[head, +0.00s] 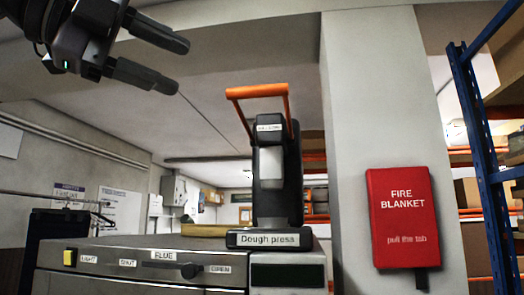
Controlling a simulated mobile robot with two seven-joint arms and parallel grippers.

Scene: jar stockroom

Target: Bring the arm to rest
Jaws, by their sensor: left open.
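My left gripper (178,66) is in the upper left of the head view. Its two dark fingers point right and are spread apart, with nothing between them. It is high up, above and to the left of the dough press (276,180), and apart from it. My right gripper does not show.
A red fire blanket (403,217) hangs on a pale pillar (378,100). Blue-framed shelving (481,160) stands at right.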

